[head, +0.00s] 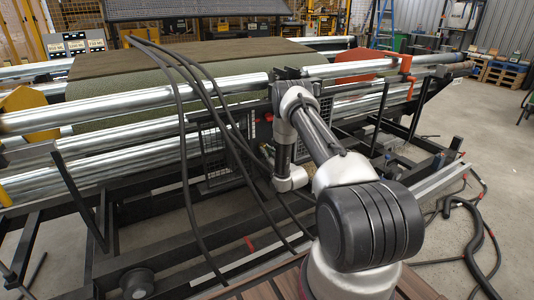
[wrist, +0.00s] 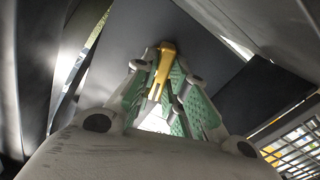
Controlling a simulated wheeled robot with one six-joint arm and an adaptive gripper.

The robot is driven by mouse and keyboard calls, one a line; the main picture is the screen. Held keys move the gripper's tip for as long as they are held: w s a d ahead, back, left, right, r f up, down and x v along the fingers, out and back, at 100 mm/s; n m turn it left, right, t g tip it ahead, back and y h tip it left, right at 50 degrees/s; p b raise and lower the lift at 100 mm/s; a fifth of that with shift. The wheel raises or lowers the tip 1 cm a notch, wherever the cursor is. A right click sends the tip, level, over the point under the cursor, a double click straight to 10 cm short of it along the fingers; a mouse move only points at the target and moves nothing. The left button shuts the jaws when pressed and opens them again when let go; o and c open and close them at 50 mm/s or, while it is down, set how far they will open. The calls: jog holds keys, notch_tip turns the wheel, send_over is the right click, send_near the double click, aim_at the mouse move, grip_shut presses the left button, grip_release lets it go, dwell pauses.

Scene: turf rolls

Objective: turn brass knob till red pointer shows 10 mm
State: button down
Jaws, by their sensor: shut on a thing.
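In the wrist view, the brass knob (wrist: 166,62) shows as a narrow yellow-brass piece between the green-padded fingers of my gripper (wrist: 160,80). The fingers are shut on it, one on each side. A dark flat surface lies behind it. In the head view, my arm reaches to the near side of the roller machine and its wrist hangs by the dark mesh panels. The knob and my fingers cannot be made out there. I cannot make out the red pointer or any scale in either view.
A turf roll (head: 190,68) lies on the machine among long silver rollers (head: 130,112). Black cables (head: 185,150) hang across the front, left of my arm. A black hose (head: 470,235) lies on the floor at right.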

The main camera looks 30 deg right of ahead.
jog(key=m, duration=1.3)
jog(key=shift+d+m, duration=0.1)
jog(key=shift+m, duration=0.3)
jog(key=m, duration=0.6)
jog(key=shift+f, duration=0.1)
jog(key=m, duration=0.6)
jog(key=shift+m, duration=0.4)
jog(key=c, duration=1.4)
grip_release()
jog(key=shift+c, duration=0.2)
jog(key=s, duration=1.2)
jog(key=shift+d, duration=0.15)
